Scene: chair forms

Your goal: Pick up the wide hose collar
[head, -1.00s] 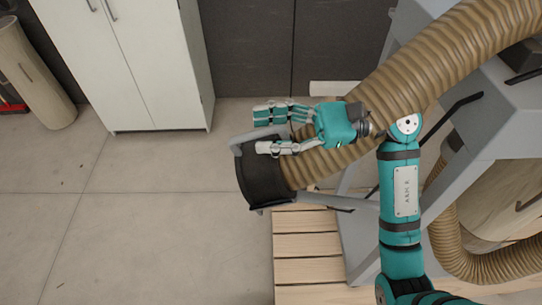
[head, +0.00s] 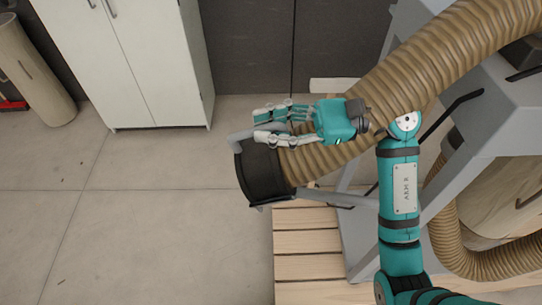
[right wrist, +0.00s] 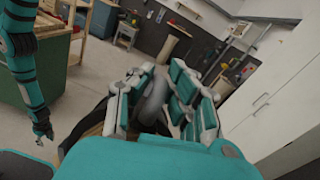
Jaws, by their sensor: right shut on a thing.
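The wide hose collar (head: 262,174) is a dark, broad ring with a grey handle-like loop on the end of a ribbed tan hose (head: 320,158). It hangs tilted in the middle of the head view. My right gripper (head: 266,127) lies over its upper side, its fingers closed around the grey loop. In the right wrist view the grey curved piece (right wrist: 154,100) shows between the fingers; the rest of the collar is mostly hidden. My left gripper (right wrist: 42,128) hangs small at the left of the right wrist view; its jaws are too small to read.
The hose runs up right to a grey machine (head: 505,110). A slatted wooden pallet (head: 305,243) lies below the collar. A white cabinet (head: 150,70) stands at the back left.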

